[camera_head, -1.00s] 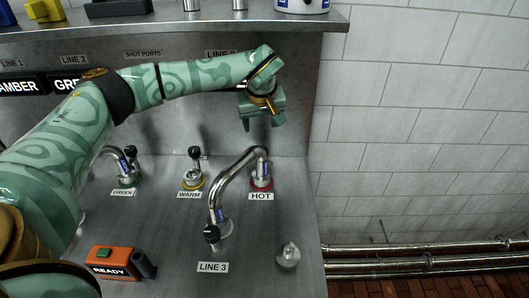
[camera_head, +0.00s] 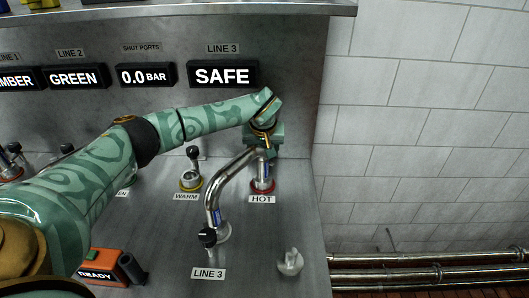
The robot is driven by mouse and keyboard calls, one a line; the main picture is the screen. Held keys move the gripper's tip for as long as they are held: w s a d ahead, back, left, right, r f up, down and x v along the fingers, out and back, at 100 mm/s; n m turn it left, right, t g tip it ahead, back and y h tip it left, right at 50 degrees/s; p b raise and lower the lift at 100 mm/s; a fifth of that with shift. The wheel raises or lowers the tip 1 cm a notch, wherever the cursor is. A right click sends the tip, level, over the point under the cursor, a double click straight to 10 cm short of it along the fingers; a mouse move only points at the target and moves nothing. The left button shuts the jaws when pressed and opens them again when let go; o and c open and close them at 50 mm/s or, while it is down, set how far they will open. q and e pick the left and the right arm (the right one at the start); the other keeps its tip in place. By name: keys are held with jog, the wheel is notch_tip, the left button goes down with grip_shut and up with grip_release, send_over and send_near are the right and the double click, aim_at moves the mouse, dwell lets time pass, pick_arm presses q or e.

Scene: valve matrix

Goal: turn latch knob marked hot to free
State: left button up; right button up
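The hot port is a steel fitting on a red ring (camera_head: 263,186), with a HOT label (camera_head: 262,199) in front of it. A curved steel pipe (camera_head: 213,187) runs from the port at LINE 3 up to the hot port's top. My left gripper (camera_head: 265,152) points down at the top of the hot port, around or against the pipe's end there. Its fingers and the latch knob are mostly hidden by the gripper body, so I cannot tell whether it grips anything. My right gripper is not in view.
The WARM port (camera_head: 191,180) with a black knob stands just left. A LINE 3 display (camera_head: 222,75) reads SAFE. A grey capped stub (camera_head: 290,262) stands front right. An orange READY box (camera_head: 97,268) is front left, partly behind my arm.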

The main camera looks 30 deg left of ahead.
pick_arm(q)
jog(key=shift+f, duration=0.2)
jog(key=c, duration=1)
jog(key=n+p, duration=0.1)
jog(key=r+n+p, duration=0.1)
jog(key=shift+w+d+y+p, duration=0.1)
jog(key=shift+y+p, duration=0.2)
jog(key=shift+y, duration=0.1)
jog(key=shift+f+n+g+p, duration=0.2)
jog(key=shift+n+g+p, duration=0.1)
jog(key=shift+n, duration=0.3)
jog(key=shift+w+f+n+y, duration=0.1)
jog(key=shift+f+n+y, duration=0.2)
jog(key=shift+n, duration=0.4)
jog(key=o, duration=1)
